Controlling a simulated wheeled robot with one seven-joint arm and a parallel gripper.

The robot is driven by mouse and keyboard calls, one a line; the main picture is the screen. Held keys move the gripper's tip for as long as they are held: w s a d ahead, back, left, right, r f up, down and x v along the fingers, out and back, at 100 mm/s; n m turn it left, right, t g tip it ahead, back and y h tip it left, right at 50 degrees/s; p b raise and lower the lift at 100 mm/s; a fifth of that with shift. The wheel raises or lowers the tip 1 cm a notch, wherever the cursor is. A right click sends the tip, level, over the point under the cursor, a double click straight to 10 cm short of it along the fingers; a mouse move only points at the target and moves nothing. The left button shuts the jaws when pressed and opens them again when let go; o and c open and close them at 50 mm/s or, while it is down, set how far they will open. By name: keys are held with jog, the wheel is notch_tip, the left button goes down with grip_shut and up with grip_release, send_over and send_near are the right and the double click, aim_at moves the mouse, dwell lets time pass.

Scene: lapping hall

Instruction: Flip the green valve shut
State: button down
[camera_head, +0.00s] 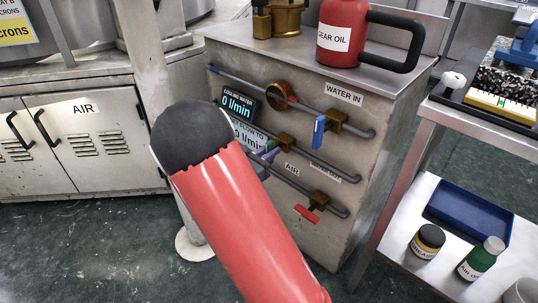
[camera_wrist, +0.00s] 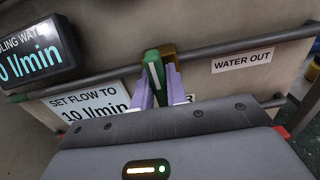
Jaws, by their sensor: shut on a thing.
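The green valve handle (camera_wrist: 153,72) carries a pale stripe and sits on a brass valve body (camera_wrist: 168,52) on the middle pipe, left of the WATER OUT label. My gripper (camera_wrist: 158,82) has its purple fingers on either side of the handle, shut on it. In the head view the green handle (camera_head: 272,154) shows only in part beside my gripper (camera_head: 265,149), partly behind my red arm. Its exact angle to the pipe is hard to tell.
A blue-handled valve (camera_head: 319,132) is on the upper pipe and a red-handled valve (camera_head: 307,213) on the lower one. The cooling water display (camera_head: 238,104) reads 0 l/min. A gear oil can (camera_head: 341,35) stands on top. A cart (camera_head: 473,236) stands at right.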

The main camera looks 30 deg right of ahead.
jog(key=c, duration=1.4)
grip_release()
jog(key=shift+c, duration=0.2)
jog(key=v, duration=0.7)
jog(key=shift+a, duration=0.4)
jog(key=shift+s, duration=0.1)
